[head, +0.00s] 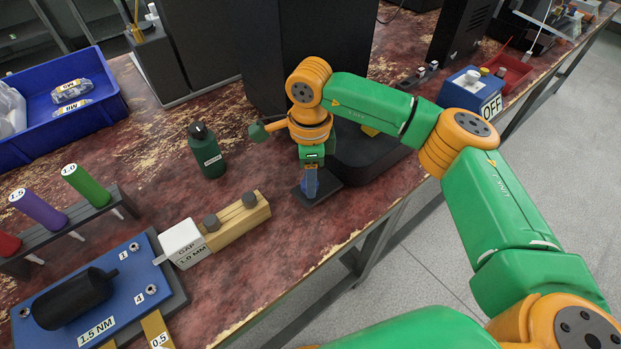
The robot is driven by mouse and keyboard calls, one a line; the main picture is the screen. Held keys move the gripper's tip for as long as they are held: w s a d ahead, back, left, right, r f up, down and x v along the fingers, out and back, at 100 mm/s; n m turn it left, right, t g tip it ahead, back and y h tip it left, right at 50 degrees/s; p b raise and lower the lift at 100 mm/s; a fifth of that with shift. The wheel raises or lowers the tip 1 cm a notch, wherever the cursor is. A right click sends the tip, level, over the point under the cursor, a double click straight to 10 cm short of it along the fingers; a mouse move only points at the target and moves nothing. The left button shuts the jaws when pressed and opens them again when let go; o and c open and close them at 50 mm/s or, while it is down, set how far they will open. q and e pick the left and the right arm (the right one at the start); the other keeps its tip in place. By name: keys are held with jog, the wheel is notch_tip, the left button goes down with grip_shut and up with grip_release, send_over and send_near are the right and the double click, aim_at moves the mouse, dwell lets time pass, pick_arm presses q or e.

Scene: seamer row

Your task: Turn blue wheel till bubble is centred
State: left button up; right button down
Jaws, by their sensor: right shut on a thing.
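My right gripper (311,172) points down beside the foot of the black machine (365,160). It is shut on the small blue wheel (310,185), which shows only in part under the jaws. The wheel stands over a small dark plate (328,198) close to the table's front edge. No bubble or level can be made out; my arm covers part of the machine. My left gripper is not in view.
A dark green bottle (206,152) and a wooden block with grey knobs (238,222) stand to the left. A white gap box (182,244), a blue torque board (125,285) and a driver rack (75,215) lie further left. A blue OFF box (466,92) is at right.

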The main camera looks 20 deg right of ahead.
jog(key=shift+n, duration=0.8)
jog(key=shift+c, duration=2.1)
grip_release()
jog(key=shift+a, duration=0.15)
notch_tip(320, 180, up, 7)
jog(key=shift+r, duration=0.1)
